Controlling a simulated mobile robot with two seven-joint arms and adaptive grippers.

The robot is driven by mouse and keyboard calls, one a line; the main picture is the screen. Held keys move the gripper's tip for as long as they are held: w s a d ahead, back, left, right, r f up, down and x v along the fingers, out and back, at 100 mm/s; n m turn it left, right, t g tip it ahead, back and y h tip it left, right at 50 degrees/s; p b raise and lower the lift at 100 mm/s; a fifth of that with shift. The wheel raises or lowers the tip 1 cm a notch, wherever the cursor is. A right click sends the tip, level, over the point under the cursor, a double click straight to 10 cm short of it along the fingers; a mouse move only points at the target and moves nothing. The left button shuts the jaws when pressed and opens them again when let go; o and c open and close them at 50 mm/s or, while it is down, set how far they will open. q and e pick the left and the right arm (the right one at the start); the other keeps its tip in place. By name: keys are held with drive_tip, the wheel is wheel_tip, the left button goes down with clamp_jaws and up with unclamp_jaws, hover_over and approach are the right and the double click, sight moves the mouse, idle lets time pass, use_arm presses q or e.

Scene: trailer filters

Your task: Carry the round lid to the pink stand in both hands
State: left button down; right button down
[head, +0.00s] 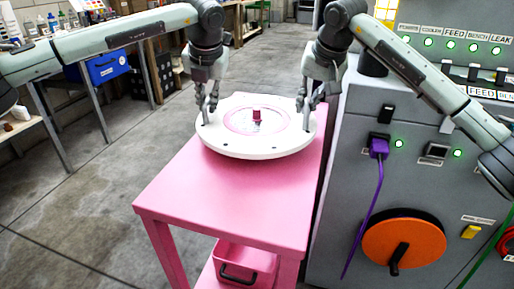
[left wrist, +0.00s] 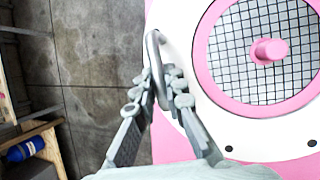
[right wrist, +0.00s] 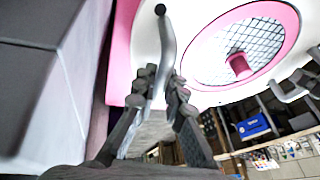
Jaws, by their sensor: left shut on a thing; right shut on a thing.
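The round white lid (head: 255,148) has a pink ring, a mesh centre and a pink knob (head: 256,115). It is over the far part of the pink stand's top (head: 235,195) and looks about level; whether it touches the top I cannot tell. My left gripper (head: 207,108) is shut on the metal handle (left wrist: 153,55) at the lid's left side. My right gripper (head: 307,110) is shut on the handle (right wrist: 165,50) at its right side. The near part of the stand's top is bare.
A grey cabinet (head: 345,180) stands close along the stand's right side, with a purple plug (head: 379,147) and an orange disc (head: 403,238). A pink bin (head: 245,262) sits under the stand. Benches with a blue box (head: 105,67) are at the left. The floor left of the stand is clear.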

use_arm(q)
drive_tip(key=shift+r, duration=0.2)
use_arm(e)
drive_tip(key=shift+r, duration=0.25)
use_arm(q)
drive_tip(key=shift+f, duration=0.15)
use_arm(e)
drive_tip(key=shift+f, duration=0.15)
